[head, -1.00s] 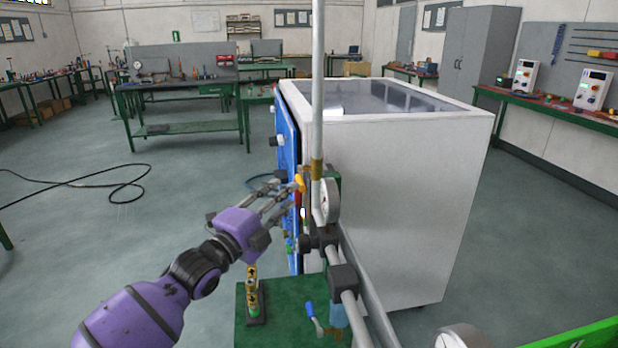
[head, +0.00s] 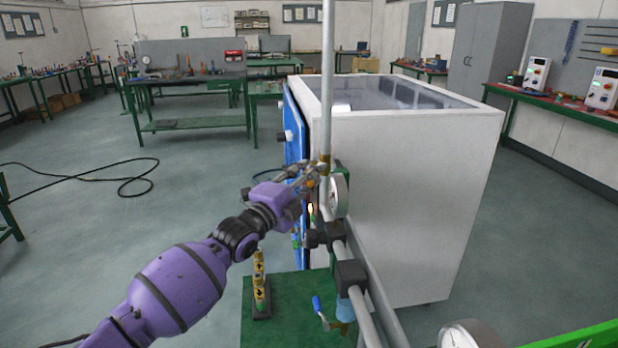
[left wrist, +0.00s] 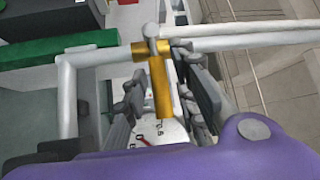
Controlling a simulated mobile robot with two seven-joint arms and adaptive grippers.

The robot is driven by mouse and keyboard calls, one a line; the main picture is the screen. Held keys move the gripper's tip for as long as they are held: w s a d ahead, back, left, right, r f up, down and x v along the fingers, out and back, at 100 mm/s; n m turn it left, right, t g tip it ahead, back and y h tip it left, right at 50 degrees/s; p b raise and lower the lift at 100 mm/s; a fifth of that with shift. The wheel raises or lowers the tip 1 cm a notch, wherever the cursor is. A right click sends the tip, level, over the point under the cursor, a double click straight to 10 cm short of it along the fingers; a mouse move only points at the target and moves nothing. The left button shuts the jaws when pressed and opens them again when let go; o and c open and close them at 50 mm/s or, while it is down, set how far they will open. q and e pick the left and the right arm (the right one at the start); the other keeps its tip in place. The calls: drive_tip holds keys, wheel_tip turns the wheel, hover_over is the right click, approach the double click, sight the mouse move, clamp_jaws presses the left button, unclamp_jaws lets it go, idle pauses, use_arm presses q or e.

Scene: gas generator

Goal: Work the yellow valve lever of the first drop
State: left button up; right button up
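The yellow valve lever (left wrist: 159,86) shows in the left wrist view, attached to the pale vertical pipe. It lies between the fingers of my left gripper (left wrist: 160,100). The fingers are apart on either side of it; I cannot tell whether any finger touches it. In the head view my left gripper (head: 308,176) is at the pipe (head: 327,90), just left of the pressure gauge (head: 338,194), and its fingers largely hide the lever. My right gripper is not in view.
A large white cabinet (head: 405,190) with a blue front panel (head: 295,125) stands behind the pipe. Open floor lies to the left.

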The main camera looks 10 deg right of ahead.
use_arm(q)
clamp_jaws()
